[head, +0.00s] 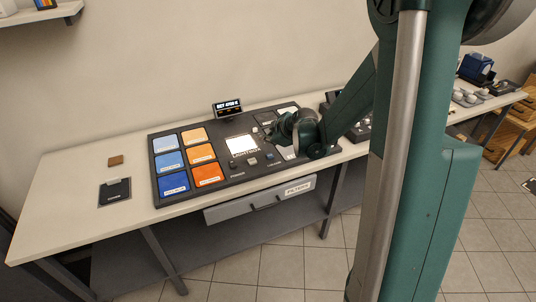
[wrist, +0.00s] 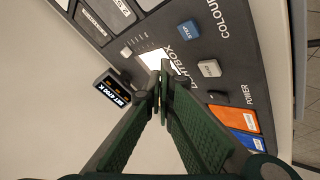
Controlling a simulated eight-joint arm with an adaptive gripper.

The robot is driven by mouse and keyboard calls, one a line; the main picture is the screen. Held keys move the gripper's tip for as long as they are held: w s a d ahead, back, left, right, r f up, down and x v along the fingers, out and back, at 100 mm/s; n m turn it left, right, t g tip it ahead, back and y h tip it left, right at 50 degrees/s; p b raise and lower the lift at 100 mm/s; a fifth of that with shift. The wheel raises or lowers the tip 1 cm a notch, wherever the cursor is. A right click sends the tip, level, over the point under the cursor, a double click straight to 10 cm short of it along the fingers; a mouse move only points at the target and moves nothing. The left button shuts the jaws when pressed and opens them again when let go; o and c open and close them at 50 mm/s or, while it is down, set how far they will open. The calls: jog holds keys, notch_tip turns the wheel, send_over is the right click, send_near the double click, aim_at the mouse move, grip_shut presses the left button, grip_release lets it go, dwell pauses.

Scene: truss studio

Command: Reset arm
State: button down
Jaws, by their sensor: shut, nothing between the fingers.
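My gripper (head: 271,134) is over the right half of a dark control panel (head: 215,189) on a long pale table. In the wrist view its two green fingers (wrist: 163,92) meet at the tips, shut and empty. The tips cover part of the bright lightbox window (wrist: 151,60), which shows as a white square (head: 241,146) in the head view. Beyond the tips are a blue button (wrist: 188,29), a grey button (wrist: 209,69) and a dark power switch (wrist: 217,97). Whether the tips touch the panel I cannot tell.
A small display (head: 228,108) stands behind the panel. Blue and orange patches (head: 208,174) fill its left part. A dark flat tile (head: 115,192) and a brown square (head: 116,160) lie on the left tabletop. A labelled drawer (head: 235,210) hangs under the front edge.

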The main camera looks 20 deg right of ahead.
jog(key=s+a+r+m+g, duration=0.1)
jog(key=s+a+r+m, duration=0.2)
jog(key=s+a+r, duration=0.45)
jog(key=s+a+r+m, duration=0.25)
jog(key=s+r, duration=0.25)
jog(key=s, duration=0.5)
jog(key=s+a+r+m+h, duration=0.1)
jog(key=s+a+m, duration=0.1)
jog(key=s, duration=0.9)
jog(key=s+a+m, duration=0.3)
jog(key=s+m, duration=0.1)
jog(key=s, duration=0.7)
jog(key=shift+r+g+h, duration=0.35)
jog(key=shift+g+h, duration=0.05)
